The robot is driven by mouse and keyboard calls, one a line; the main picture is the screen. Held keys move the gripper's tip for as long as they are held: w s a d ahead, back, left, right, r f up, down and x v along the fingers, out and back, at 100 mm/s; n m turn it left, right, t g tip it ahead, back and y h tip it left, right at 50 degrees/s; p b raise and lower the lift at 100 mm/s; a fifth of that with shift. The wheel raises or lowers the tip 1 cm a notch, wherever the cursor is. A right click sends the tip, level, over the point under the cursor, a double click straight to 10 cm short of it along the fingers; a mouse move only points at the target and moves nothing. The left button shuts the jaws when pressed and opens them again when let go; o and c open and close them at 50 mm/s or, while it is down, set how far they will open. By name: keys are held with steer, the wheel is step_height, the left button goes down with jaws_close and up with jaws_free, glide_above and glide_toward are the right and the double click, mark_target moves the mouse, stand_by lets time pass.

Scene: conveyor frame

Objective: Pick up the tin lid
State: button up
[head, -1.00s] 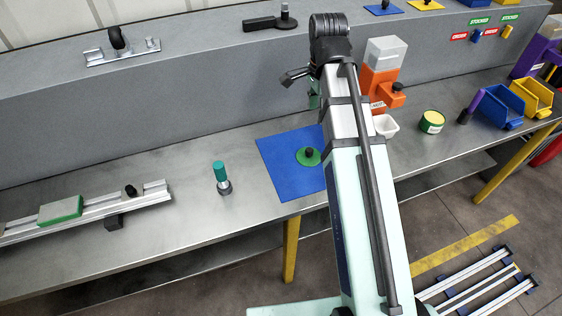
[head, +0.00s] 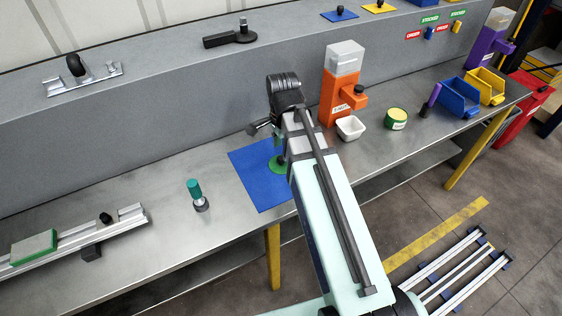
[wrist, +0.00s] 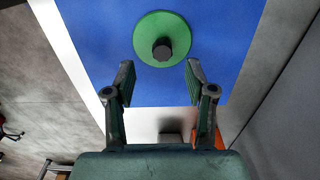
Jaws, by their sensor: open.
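The tin lid, a green disc (wrist: 177,28) with a black knob (wrist: 162,48), lies flat on a blue mat (wrist: 110,28). In the head view, the lid (head: 275,164) is partly hidden by my arm. My gripper (wrist: 159,72) is open and empty. I cannot tell the height of the fingers above the mat. In the head view my gripper is mostly hidden behind the arm.
On the grey bench (head: 150,223) are a teal-handled tool (head: 195,190), an orange dispenser (head: 338,97), a white bowl (head: 350,128), a green tin with yellow top (head: 396,118) and a blue bin (head: 458,97). An aluminium rail (head: 70,240) lies left.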

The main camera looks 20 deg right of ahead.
mark_target(281, 161)
steer(key=shift+w+f+p, duration=0.1)
steer(key=shift+f+p, duration=0.65)
steer(key=shift+f, duration=2)
steer(key=c, duration=1)
